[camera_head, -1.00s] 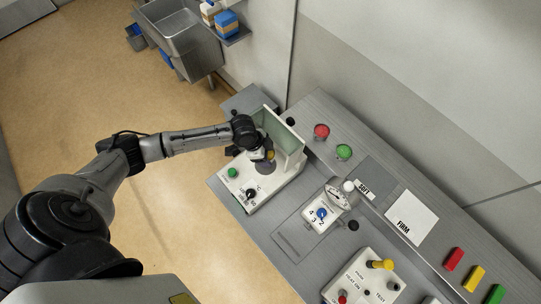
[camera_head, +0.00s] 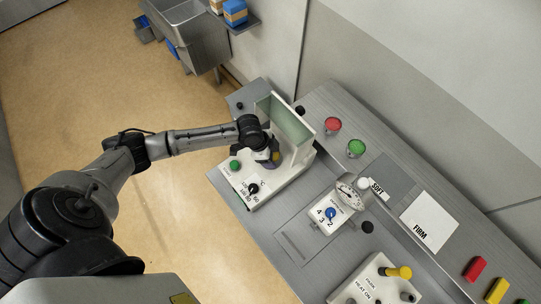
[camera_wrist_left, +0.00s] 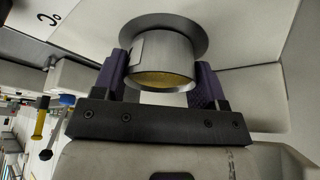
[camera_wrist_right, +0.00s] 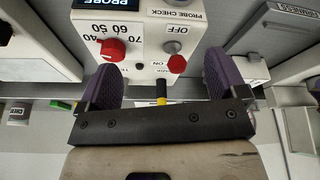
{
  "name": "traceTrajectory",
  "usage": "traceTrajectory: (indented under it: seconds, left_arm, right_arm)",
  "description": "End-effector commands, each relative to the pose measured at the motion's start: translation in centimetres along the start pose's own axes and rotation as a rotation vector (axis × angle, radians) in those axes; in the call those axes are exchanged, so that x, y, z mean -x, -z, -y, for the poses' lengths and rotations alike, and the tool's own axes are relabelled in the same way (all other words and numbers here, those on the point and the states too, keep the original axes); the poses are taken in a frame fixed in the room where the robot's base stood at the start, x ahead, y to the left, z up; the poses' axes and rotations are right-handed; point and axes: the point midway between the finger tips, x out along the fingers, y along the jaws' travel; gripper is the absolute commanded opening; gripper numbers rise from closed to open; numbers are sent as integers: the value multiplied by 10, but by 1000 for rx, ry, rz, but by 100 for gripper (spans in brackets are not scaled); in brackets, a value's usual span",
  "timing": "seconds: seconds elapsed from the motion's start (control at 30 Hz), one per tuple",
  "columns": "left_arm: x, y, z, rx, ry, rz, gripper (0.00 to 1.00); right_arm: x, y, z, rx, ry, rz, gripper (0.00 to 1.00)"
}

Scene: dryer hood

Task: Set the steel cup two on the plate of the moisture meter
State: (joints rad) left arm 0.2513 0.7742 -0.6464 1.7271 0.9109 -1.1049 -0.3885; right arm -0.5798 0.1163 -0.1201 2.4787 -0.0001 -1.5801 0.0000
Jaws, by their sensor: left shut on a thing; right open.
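The steel cup (camera_wrist_left: 163,52) is between the purple fingers of my left gripper (camera_wrist_left: 160,78) in the left wrist view, with yellowish contents at its near opening. My left gripper is shut on the cup. The dark round plate (camera_wrist_left: 198,32) of the moisture meter shows just beyond the cup's far end. I cannot tell whether cup and plate touch. In the head view my left gripper (camera_head: 270,158) is over the white moisture meter (camera_head: 262,190), in front of its greenish hood, and mostly hides the cup and plate. My right gripper (camera_wrist_right: 162,88) is open and empty.
The meter has a green button (camera_head: 235,165) and a black dial (camera_head: 253,188). In the right wrist view, a control box (camera_wrist_right: 140,50) with red knobs lies ahead.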

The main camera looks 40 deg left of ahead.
Motion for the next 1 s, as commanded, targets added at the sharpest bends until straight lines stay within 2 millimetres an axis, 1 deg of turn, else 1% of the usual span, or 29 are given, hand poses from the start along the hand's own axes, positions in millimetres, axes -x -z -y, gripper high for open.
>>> traceTrajectory:
  seconds: [0.03, 0.23, 0.4, 0.43, 0.67, 0.7, 0.9, 1.0]
  left_arm:
    - [-1, 0, 1, 0, 1, -1, 41]
    - [0, 1, 1, 0, 0, -1, 41]
    - [-2, 0, 0, 1, 0, 0, 41]
    - [-2, 0, 0, 1, 0, 0, 67]
    - [-2, -1, 0, 1, 0, 0, 89]
    - [-2, -1, 0, 1, 0, 0, 91]
    - [-2, 0, 0, 0, 0, 0, 91]
    - [2, 0, 1, 0, 1, 0, 91]
  right_arm:
    - [-3, -1, 0, 1, -1, 1, 91]
    - [0, -1, -2, 7, -5, 1, 91]
    - [-1, -1, -2, 8, -6, 1, 91]
    - [-1, -1, -2, 8, -6, 0, 91]
    - [-1, -1, -2, 7, -5, 0, 91]
    - [-1, -1, -2, 6, -5, 0, 91]
    - [0, 0, 0, 2, -1, -1, 91]
    - [0, 0, 0, 0, 1, -1, 91]
